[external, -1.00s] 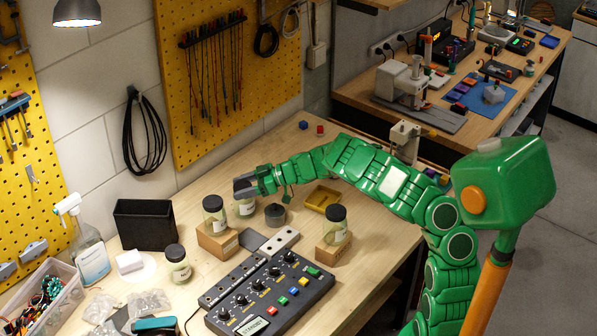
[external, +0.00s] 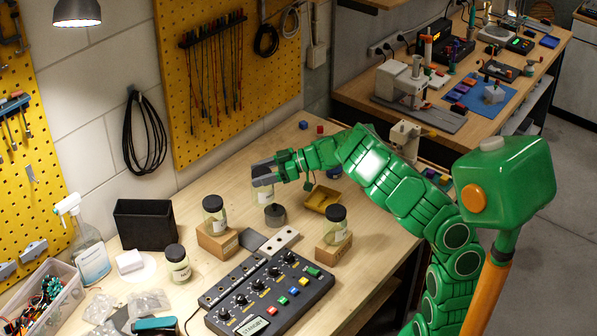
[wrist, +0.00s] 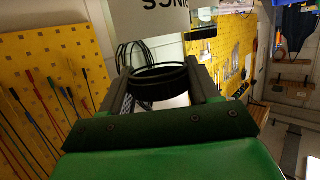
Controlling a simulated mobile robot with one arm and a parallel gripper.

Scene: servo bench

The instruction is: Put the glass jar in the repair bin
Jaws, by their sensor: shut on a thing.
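My gripper (external: 263,175) is shut on a glass jar (external: 262,194) and holds it above the bench, near a dark grey round piece (external: 275,215). In the wrist view, the jar's dark round rim (wrist: 158,82) shows between the two fingers of my gripper (wrist: 160,88). A black open box (external: 145,226) stands at the left by the wall. A yellow tray (external: 321,199) lies to the right of the held jar. No label shows which of these is the repair bin.
A control box with knobs (external: 270,293) fills the front. A spray bottle (external: 91,255) and clear parts bin (external: 45,295) are at left.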

